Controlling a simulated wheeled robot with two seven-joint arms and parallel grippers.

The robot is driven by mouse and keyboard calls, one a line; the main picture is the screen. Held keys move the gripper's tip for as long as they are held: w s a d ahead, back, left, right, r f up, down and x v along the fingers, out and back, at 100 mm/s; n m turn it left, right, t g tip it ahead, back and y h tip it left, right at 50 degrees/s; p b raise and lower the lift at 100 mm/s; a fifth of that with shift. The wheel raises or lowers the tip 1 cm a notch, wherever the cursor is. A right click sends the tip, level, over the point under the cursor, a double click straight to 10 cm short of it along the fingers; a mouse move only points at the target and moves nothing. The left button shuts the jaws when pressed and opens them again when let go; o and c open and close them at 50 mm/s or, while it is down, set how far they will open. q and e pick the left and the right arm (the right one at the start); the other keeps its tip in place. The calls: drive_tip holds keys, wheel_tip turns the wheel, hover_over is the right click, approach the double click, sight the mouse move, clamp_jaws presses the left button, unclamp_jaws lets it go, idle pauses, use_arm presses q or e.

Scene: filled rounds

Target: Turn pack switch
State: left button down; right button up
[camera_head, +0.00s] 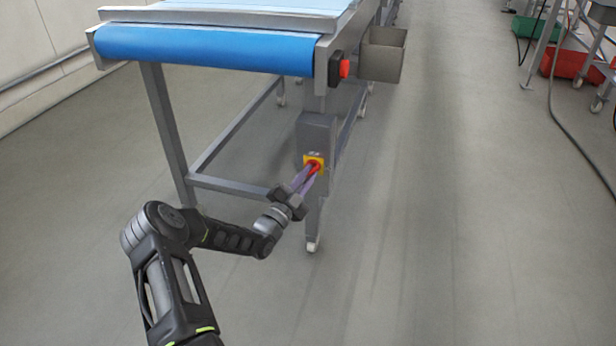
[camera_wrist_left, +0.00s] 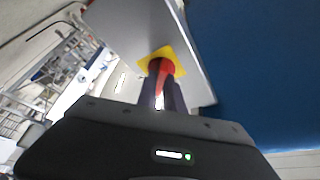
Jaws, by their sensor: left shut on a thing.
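The pack switch is a red knob on a yellow plate (camera_head: 314,159), on a grey box (camera_head: 316,131) fixed to the conveyor's front leg. My left gripper (camera_head: 308,172) reaches it from the lower left, its fingers shut on the red knob. In the left wrist view the red knob (camera_wrist_left: 166,68) shows between the two dark fingers (camera_wrist_left: 164,84), with the yellow plate (camera_wrist_left: 178,52) behind. The fingers hide part of the knob, so its exact turn angle is hard to tell. My right gripper is not in view.
The conveyor with a blue belt (camera_head: 205,48) stands above the switch. A red button (camera_head: 344,68) and a grey bin (camera_head: 383,54) are at its right end. Green (camera_head: 535,30) and red crates (camera_head: 572,63) lie far right.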

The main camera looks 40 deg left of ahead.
use_arm(q)
drive_tip(key=shift+m+g+h+b, duration=0.35)
drive_tip(key=shift+m+g+h, duration=0.2)
drive_tip(key=shift+m, duration=1.25)
drive_tip(key=shift+a, duration=0.1)
drive_tip(key=c, duration=1.5)
unclamp_jaws()
drive_tip(key=shift+o, duration=0.2)
drive_tip(key=shift+s, duration=0.1)
drive_tip(key=s+f+p, duration=0.1)
drive_tip(key=s, duration=0.6)
drive_tip(key=shift+s+f+p, duration=0.2)
drive_tip(key=shift+s+p, duration=0.05)
drive_tip(key=shift+p, duration=0.15)
